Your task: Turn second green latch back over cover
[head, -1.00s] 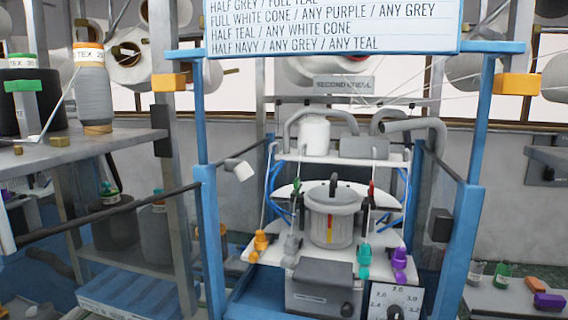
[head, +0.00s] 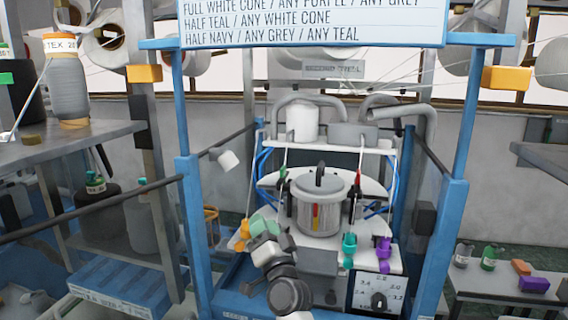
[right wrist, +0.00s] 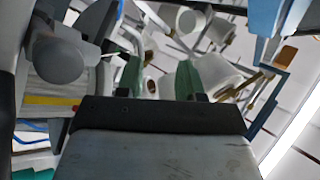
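A round grey pot with a lid (head: 320,183) and black knob stands at the middle of the machine. Dark clamps flank it. My left gripper is not in view.
Teal (head: 349,247) and purple (head: 383,250) pegs stand at the machine's front right, above a dial (head: 378,300). Blue posts (head: 446,235) bound both sides. A shelf with a yarn cone (head: 66,85) stands left, and a low table with small items (head: 532,284) right.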

